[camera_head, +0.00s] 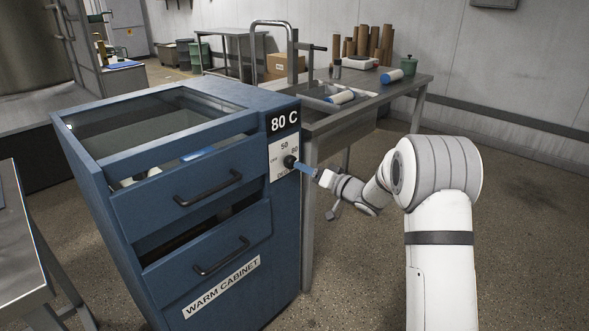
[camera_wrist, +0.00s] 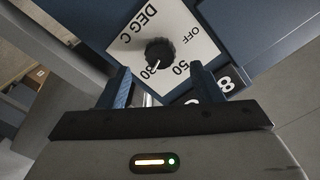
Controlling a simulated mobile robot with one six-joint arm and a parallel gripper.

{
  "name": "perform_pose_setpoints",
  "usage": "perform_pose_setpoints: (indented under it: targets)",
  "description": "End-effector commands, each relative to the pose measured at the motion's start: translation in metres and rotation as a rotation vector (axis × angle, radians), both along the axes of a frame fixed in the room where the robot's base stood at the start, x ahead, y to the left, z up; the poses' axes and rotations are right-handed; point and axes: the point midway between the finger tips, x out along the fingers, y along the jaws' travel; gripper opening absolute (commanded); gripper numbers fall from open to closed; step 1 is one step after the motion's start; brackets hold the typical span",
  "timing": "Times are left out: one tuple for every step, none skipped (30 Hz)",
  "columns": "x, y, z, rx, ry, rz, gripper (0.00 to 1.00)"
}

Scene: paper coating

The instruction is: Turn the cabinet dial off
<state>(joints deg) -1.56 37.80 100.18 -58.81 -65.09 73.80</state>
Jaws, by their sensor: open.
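The warm cabinet (camera_head: 284,225) is blue and stands at the left centre of the head view. Its black dial (camera_head: 289,161) sits on a white plate marked OFF, 50, 80 and DEG C. In the wrist view the dial (camera_wrist: 160,53) has its white pointer toward the 80 mark. A display above reads 80 C (camera_head: 284,121). My gripper (camera_head: 303,167) is just in front of the dial. In the wrist view its two blue fingers (camera_wrist: 160,78) are open, apart on either side below the dial, with nothing between them. Whether a fingertip touches the dial I cannot tell.
The upper drawer (camera_head: 190,190) and lower drawer (camera_head: 215,250) have black handles. A metal table (camera_head: 400,95) with a tray, rolls and a green pot stands behind the cabinet. Another table edge (camera_head: 25,250) is at the left. Floor at the right is clear.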

Motion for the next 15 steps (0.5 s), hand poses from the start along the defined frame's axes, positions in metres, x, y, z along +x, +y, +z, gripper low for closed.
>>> perform_pose_setpoints:
  targets:
    - [0.005, 0.008, -0.001, 0.000, -0.002, 0.002, 0.59]
    - [0.008, 0.012, -0.001, -0.001, -0.001, 0.001, 0.59]
    - [0.012, 0.017, -0.001, -0.001, -0.002, 0.001, 0.59]
    - [0.015, 0.021, -0.001, -0.001, -0.003, 0.001, 0.59]
    - [0.018, 0.025, -0.001, -0.002, -0.002, 0.001, 0.59]
    - [0.022, 0.030, -0.001, -0.002, -0.002, 0.001, 0.59]
    - [0.025, 0.033, -0.001, -0.001, -0.002, 0.000, 0.59]
    - [0.027, 0.036, -0.001, -0.002, -0.001, -0.001, 0.59]
    - [0.031, 0.039, -0.001, -0.002, -0.002, -0.002, 0.59]
    - [0.032, 0.042, 0.000, -0.002, -0.002, -0.002, 0.59]
    - [0.034, 0.044, 0.000, -0.002, -0.002, -0.002, 0.59]
    - [0.036, 0.046, 0.000, -0.002, -0.002, -0.002, 0.59]
    - [0.037, 0.048, 0.000, -0.002, -0.001, -0.003, 0.59]
    - [0.038, 0.048, 0.000, -0.003, -0.001, -0.004, 0.59]
    - [0.039, 0.049, 0.000, -0.003, -0.001, -0.004, 0.59]
